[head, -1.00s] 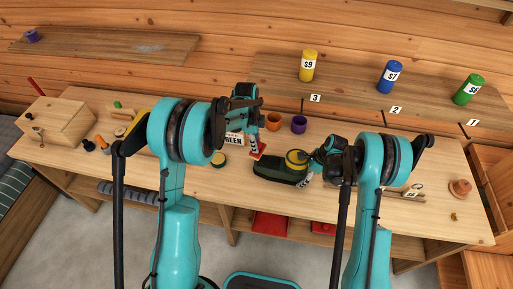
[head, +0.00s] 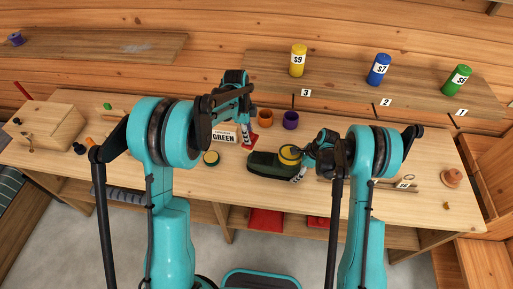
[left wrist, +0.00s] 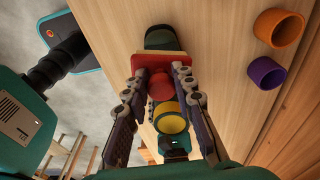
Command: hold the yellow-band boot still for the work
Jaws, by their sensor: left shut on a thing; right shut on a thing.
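The dark green boot (head: 265,166) lies on the bench with its toe to the left. Its yellow band (head: 289,153) is around the opening at the right end. My right gripper (head: 297,166) is shut on the boot at this banded end. My left gripper (head: 247,136) is shut on a red block-shaped tool (head: 250,145) near the toe. In the left wrist view, the red tool (left wrist: 160,87) sits between the fingers and overlaps the boot (left wrist: 162,37). I cannot tell whether it touches the boot. The yellow band (left wrist: 170,118) also shows there.
A "GREEN" sign (head: 224,136), a yellow-topped tin (head: 211,158), an orange cup (head: 264,117) and a purple cup (head: 290,120) stand nearby. Yellow (head: 298,61), blue (head: 378,70) and green (head: 456,80) canisters stand on the back shelf. A wooden box (head: 45,124) is far left.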

